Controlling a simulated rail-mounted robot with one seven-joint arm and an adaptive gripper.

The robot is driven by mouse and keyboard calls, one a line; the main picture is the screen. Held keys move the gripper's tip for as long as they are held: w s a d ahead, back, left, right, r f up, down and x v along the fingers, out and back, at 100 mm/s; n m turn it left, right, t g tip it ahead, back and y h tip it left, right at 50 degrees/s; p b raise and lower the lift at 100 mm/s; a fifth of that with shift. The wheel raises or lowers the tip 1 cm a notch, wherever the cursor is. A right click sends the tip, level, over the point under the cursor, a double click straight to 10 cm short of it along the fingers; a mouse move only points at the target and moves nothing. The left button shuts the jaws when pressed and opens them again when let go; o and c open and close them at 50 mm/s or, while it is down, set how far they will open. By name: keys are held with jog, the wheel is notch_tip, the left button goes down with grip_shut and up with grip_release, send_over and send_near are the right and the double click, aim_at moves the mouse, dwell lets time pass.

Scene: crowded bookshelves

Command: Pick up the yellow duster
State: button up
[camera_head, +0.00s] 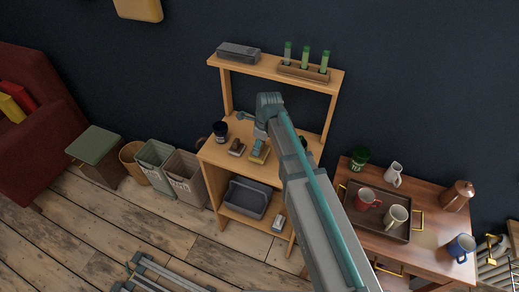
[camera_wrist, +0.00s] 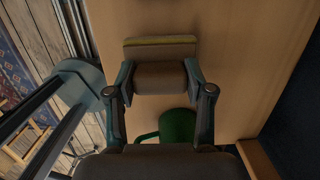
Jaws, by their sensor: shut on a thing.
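The yellow duster (camera_head: 257,155) is on the middle shelf of the wooden rack, with a yellow part visible under my gripper (camera_head: 260,145). My gripper comes down over it from above and hides most of it. In the wrist view, my gripper (camera_wrist: 160,85) has its two fingers at either side of a brown block with an olive-yellow edge (camera_wrist: 160,41), which I take to be the duster. The fingers are shut on it. The pale wooden shelf surface lies behind it, and I cannot tell whether the duster touches it.
A dark jar (camera_head: 220,132) and a brown block-like item (camera_head: 237,148) stand left of the duster. A grey bin (camera_head: 246,198) sits on the lower shelf. The upper shelf (camera_head: 262,66) is above my gripper. A green round thing (camera_wrist: 178,126) shows close behind the fingers.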

jog(key=s+d+r+b, duration=0.4)
jog(key=s+r, duration=0.7)
jog(key=s, duration=0.2)
jog(key=shift+d, duration=0.4)
jog(key=shift+r, duration=0.1)
jog(key=o, duration=0.4)
jog(key=shift+c, duration=1.1)
